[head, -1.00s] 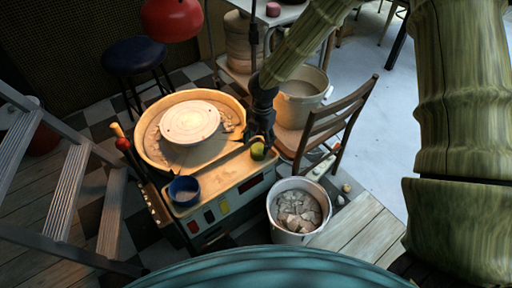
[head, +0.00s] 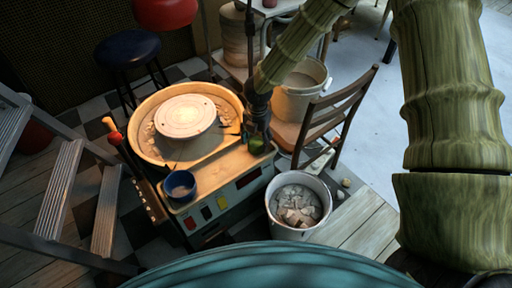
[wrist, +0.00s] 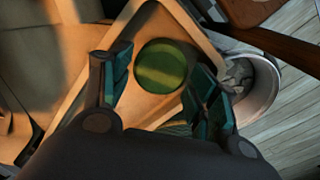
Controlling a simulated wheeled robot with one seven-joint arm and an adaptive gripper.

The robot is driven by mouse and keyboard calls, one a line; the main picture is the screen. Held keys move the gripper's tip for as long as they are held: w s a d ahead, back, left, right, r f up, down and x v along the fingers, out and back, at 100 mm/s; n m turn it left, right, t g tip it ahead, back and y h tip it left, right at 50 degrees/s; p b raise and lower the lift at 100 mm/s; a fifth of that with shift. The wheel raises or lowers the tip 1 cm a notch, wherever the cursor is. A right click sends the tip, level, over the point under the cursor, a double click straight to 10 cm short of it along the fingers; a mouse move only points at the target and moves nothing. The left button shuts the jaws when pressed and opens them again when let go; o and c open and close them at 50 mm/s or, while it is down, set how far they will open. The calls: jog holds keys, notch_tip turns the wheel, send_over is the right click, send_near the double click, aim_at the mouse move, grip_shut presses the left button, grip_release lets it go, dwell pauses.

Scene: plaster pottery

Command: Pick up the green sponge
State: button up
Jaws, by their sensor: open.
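The green sponge (wrist: 161,66) is round and lies on the corner of the pottery wheel's deck (head: 226,172). In the head view the sponge (head: 257,147) is partly hidden by my gripper (head: 256,141), which is right above it. In the wrist view my gripper (wrist: 155,85) is open, with one finger to the left of the sponge and one to the right. The sponge shows between and just beyond the fingertips. I cannot tell whether either finger touches it.
A blue bowl (head: 180,186) stands on the same deck to the left. The wheel head (head: 186,116) sits in its basin behind. A bucket of clay scraps (head: 320,186) stands to the right of the deck. A wooden chair (head: 335,113) and a pale bucket (head: 298,97) are close behind my gripper.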

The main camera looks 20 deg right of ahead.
notch_tip(320, 180, down, 3)
jog(key=shift+r+b, duration=0.1)
jog(key=shift+b, duration=0.25)
jog(key=c, duration=0.5)
notch_tip(320, 180, up, 4)
jog(key=shift+f+p, duration=0.1)
jog(key=shift+p, duration=0.9)
jog(key=shift+s+d+r+b, duration=0.1)
jog(key=shift+s+r+b, duration=0.1)
jog(key=shift+s, duration=2.5)
jog(key=shift+s+a+r+b, duration=0.1)
jog(key=shift+s+r, duration=0.05)
jog(key=shift+s, duration=2.5)
jog(key=shift+s+d+r+b, duration=0.1)
jog(key=shift+s+r+b, duration=0.1)
jog(key=shift+s, duration=2.5)
